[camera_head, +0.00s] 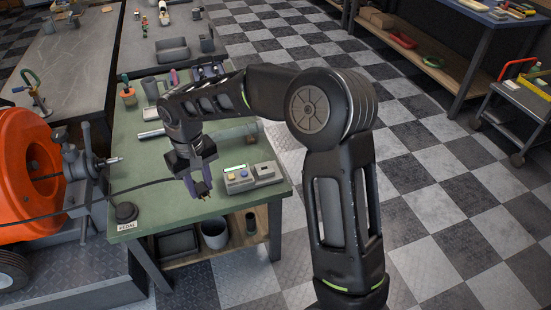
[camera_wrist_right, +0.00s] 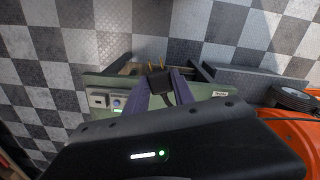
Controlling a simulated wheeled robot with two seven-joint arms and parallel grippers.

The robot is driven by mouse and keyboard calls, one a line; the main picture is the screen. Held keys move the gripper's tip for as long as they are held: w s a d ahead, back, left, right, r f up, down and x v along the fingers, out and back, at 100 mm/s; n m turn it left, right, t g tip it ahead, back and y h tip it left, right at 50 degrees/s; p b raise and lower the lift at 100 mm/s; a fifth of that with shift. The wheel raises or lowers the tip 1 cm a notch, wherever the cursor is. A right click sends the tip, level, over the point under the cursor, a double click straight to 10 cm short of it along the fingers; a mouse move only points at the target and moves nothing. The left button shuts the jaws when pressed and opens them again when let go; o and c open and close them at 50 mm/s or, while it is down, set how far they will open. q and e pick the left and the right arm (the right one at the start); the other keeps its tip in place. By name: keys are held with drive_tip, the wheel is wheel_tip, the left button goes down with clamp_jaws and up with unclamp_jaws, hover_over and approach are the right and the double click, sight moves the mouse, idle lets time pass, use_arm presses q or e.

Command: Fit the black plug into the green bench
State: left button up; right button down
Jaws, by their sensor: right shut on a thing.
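My right gripper (camera_head: 203,190) hangs over the near part of the green bench (camera_head: 150,218), left of a grey box. It is shut on the black plug (camera_wrist_right: 160,84). In the right wrist view the plug sits between the two purple fingers, its brass prongs pointing away from the gripper. A dark cable runs left from near the gripper in the head view. The grey box (camera_head: 240,178) on the bench has buttons and a lit strip. Its smaller part (camera_head: 268,172) has a dark recess, also visible in the wrist view (camera_wrist_right: 97,101). My left gripper is not in view.
An orange drum machine (camera_head: 22,165) stands left. A grey-green cylinder (camera_head: 235,133) lies behind the box. Open checkered floor (camera_head: 460,200) lies right of the bench.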

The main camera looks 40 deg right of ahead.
drive_tip(key=shift+w+f, duration=0.1)
drive_tip(key=shift+w, duration=0.05)
drive_tip(key=shift+f+b, duration=0.3)
drive_tip(key=w+d+f+t+b, duration=0.9)
drive_tip(key=w+f+b, duration=0.4)
drive_tip(key=b, duration=0.2)
drive_tip(key=d+f+t+h+b, duration=0.1)
drive_tip(key=d+t+b, duration=0.1)
drive_tip(key=d+b, duration=0.1)
drive_tip(key=w+d+f+m+t+b, duration=0.1)
drive_tip(key=d+t+b, duration=0.1)
drive_tip(key=d, duration=0.3)
drive_tip(key=w+d+f+m+t+h+b, duration=0.1)
drive_tip(key=d+b, duration=0.3)
drive_tip(key=shift+d+f+t+h+b, duration=0.15)
drive_tip(key=shift+f+t+h+b, duration=0.15)
drive_tip(key=shift+t, duration=0.1)
drive_tip(key=s+d+h+b, duration=0.1)
drive_tip(key=d, duration=0.1)
drive_tip(key=s+d+m+t+h+b, duration=0.1)
drive_tip(key=d+b, duration=0.1)
drive_tip(key=d, duration=0.1)
drive_tip(key=s+d+r+t+h+b, duration=0.1)
drive_tip(key=d+b, duration=0.1)
drive_tip(key=shift+d+m, duration=0.3)
drive_tip(key=shift+m, duration=0.1)
drive_tip(key=shift+s+d+r, duration=0.1)
drive_tip(key=shift+d+r, duration=0.1)
drive_tip(key=shift+r, duration=0.1)
